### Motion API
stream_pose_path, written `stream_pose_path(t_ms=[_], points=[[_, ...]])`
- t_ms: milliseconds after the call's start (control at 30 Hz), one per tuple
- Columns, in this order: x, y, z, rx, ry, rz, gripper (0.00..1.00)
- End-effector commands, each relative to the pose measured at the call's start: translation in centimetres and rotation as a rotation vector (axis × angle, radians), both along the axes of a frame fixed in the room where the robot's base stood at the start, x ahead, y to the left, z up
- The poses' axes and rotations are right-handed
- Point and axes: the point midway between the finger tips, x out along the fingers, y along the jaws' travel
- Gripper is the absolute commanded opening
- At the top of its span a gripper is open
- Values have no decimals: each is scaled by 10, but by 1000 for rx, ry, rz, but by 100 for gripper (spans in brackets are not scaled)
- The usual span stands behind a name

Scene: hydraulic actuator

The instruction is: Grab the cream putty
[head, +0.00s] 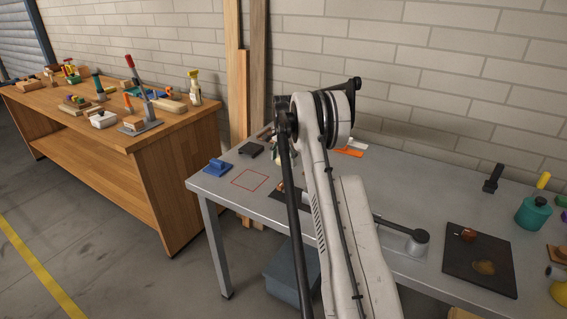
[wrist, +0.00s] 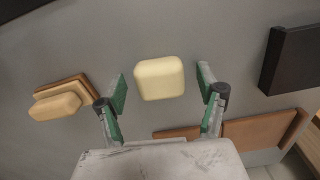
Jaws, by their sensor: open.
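The cream putty (wrist: 159,79) is a pale, rounded block lying on the grey tabletop in the wrist view. My gripper (wrist: 162,74) is open, with one green-padded finger to the left of the putty and the other to its right in the picture. A gap shows on each side, so neither finger appears to touch it. I cannot tell how high the fingertips are above the table. In the head view my arm hides the gripper, and I cannot make out the putty there.
In the wrist view, a tan block on a brown base (wrist: 58,101) lies left, a dark block (wrist: 290,60) right, and a brown strip (wrist: 262,131) below right. In the head view, the grey table (head: 395,185) also bears a blue tool (head: 217,167) and a teal container (head: 534,212).

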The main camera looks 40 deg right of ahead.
Motion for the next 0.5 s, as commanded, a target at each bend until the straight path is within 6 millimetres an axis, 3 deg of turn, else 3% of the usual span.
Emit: stream_pose_path(t_ms=[233, 500], points=[[0, 0, -4, 0, 0, 0, 70], [0, 0, -4, 0, 0, 0, 34]])
